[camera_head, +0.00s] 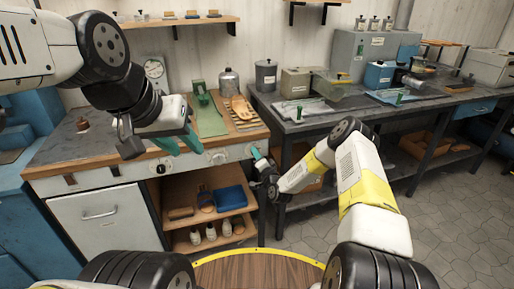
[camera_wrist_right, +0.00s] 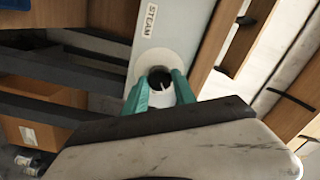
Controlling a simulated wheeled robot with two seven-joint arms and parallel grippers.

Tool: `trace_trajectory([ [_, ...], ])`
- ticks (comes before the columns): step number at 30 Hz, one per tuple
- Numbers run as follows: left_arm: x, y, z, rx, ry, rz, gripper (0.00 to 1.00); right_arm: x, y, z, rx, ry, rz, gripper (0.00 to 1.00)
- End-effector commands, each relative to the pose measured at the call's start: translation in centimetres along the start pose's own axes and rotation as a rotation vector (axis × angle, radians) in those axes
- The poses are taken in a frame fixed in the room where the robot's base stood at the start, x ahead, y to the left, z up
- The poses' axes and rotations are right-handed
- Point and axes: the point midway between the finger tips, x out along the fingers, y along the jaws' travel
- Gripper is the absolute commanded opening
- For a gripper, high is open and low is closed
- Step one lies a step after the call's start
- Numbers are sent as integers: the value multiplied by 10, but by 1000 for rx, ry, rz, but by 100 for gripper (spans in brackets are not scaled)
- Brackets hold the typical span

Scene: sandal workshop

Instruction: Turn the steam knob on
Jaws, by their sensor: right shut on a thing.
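The steam knob (camera_wrist_right: 160,80) is a dark round knob on a white dial, beside a label (camera_wrist_right: 151,20) reading STEAM on the pale front panel. My right gripper (camera_wrist_right: 160,90) has its teal fingers on either side of the knob and is shut on it. In the head view the right gripper (camera_head: 257,156) is at the right end of the workbench's front panel, and its fingers largely hide the knob there. My left gripper (camera_head: 181,146) hangs in front of the panel's middle, its two teal fingers apart, apparently empty.
Other dials (camera_head: 219,158) sit along the front panel to the left. A round wooden table (camera_head: 260,272) is close in front.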

Motion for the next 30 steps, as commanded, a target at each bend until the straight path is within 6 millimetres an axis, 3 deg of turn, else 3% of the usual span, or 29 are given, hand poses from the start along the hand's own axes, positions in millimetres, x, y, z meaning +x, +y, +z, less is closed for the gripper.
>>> trace_trajectory([
  [15,0,0,0,0,0,0,36,-1,2,1,461,19,-1,0],
  [30,0,0,0,0,0,0,36,-1,2,1,671,27,-2,0],
])
